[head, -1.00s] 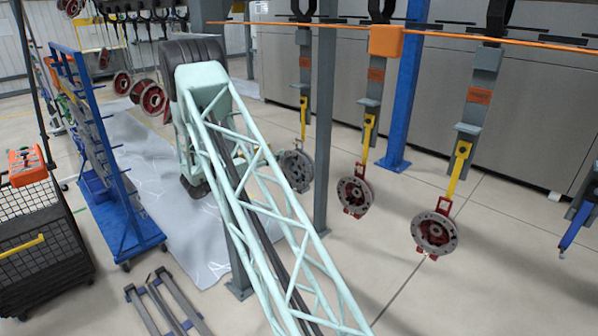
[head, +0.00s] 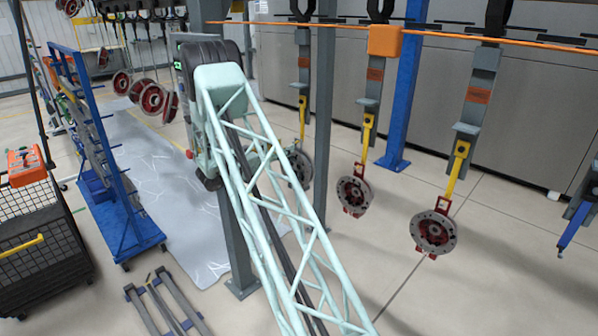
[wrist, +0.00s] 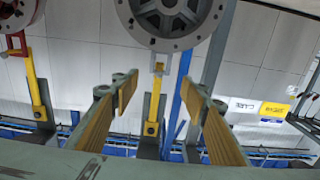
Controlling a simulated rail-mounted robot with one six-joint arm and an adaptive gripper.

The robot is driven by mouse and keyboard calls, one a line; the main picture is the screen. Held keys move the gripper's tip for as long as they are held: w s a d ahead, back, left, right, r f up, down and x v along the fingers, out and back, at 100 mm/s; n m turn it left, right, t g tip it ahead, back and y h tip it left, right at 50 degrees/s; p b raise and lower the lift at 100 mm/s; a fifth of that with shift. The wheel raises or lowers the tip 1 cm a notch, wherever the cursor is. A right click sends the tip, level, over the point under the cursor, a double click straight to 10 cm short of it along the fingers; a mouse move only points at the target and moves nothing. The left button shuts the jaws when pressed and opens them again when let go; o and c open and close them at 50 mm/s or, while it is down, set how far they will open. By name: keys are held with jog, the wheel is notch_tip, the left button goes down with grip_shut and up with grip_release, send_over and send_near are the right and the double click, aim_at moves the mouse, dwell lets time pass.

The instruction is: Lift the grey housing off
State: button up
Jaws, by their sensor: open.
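The grey housing (head: 301,166) hangs from a yellow hook (head: 303,115) on the overhead line in the head view, partly hidden behind my arm. In the wrist view the round grey housing (wrist: 172,22) is at the top edge, cut off, with the yellow hook (wrist: 152,105) below it. My gripper (wrist: 158,92) is open and empty. Its two padded fingers stand to either side of the hook in the picture, below the housing, and I see no contact. In the head view my gripper is mostly hidden by the arm.
Red-centred housings (head: 354,196) (head: 434,233) hang on hooks to the right. A grey post (head: 322,140) stands close to my arm. A blue rack (head: 100,150) and a mesh cart (head: 40,235) are on the left. Red wheel-like parts (head: 150,97) hang farther back.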

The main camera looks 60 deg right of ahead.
jog(key=shift+s+d, duration=0.2)
jog(key=shift+d, duration=1)
jog(key=shift+d, duration=0.15)
jog(key=shift+s+d, duration=0.25)
jog(key=shift+d, duration=0.95)
jog(key=shift+s+d, duration=0.2)
jog(key=shift+d, duration=1)
grip_shut()
